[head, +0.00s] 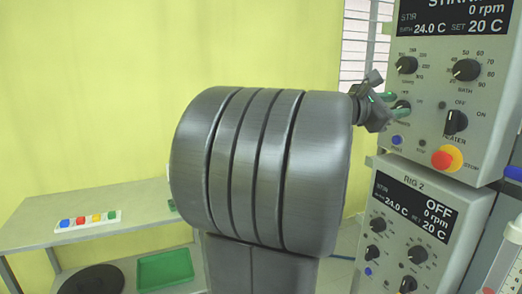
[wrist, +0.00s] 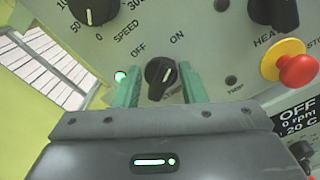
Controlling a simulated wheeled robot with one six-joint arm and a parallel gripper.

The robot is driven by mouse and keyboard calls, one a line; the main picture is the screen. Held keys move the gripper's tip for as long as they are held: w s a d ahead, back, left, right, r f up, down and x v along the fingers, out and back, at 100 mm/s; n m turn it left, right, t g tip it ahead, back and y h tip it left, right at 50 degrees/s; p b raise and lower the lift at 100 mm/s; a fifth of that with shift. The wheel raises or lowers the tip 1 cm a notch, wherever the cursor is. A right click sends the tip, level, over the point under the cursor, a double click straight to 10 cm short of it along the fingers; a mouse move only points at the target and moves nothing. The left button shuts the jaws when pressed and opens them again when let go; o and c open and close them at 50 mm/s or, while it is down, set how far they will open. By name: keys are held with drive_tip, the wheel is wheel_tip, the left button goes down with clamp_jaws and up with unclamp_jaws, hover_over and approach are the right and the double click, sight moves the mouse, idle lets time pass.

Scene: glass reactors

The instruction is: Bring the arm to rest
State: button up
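My arm (head: 260,170) is raised in the middle of the head view, and its large grey links hide much of what lies behind. My gripper (head: 396,104) is at the upper control panel (head: 425,130). In the wrist view its two green fingers stand apart, one on each side of a black OFF/ON knob (wrist: 160,77). Narrow gaps seem to show between fingers and knob, so the gripper looks open. The knob's white mark points up and slightly right, toward ON. A green lamp (wrist: 120,77) is lit left of it. The upper display (head: 455,20) reads stirring, 0 rpm.
A red and yellow stop button (head: 447,159) sticks out right of the gripper. The lower RIG 2 panel (head: 415,225) shows OFF. A grey bench (head: 30,225) with a strip of coloured buttons (head: 87,220) stands at left, a green tray (head: 165,269) below. Open space lies before the yellow wall.

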drive_tip(key=shift+r+n+p, duration=0.15)
drive_tip(key=shift+n+p, duration=0.75)
drive_tip(key=shift+p, duration=0.1)
drive_tip(key=shift+a, duration=0.1)
